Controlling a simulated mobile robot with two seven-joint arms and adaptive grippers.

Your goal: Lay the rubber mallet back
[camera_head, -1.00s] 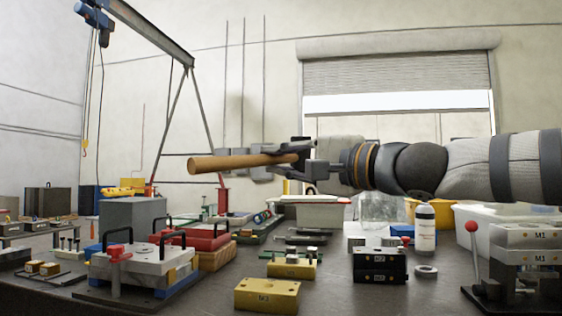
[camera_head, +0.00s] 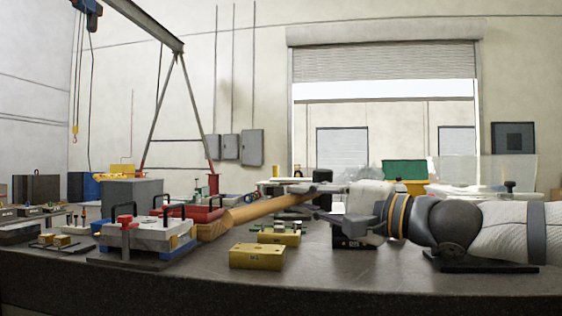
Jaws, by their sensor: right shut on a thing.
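The rubber mallet shows by its tan wooden handle (camera_head: 262,209), which slants from lower left up to my right gripper (camera_head: 313,199). My right gripper is shut on the mallet near the right end of the visible handle. A pale grey block (camera_head: 366,196) behind the gripper looks like the mallet's head, partly hidden by my wrist. My left gripper is not in view.
A yellow mould block (camera_head: 257,256) stands below the handle, with another yellow block (camera_head: 279,237) behind it. A white mould base with black handles (camera_head: 150,238) and a red tray (camera_head: 193,212) stand at left. A black block (camera_head: 350,242) is under my wrist. The front table strip is clear.

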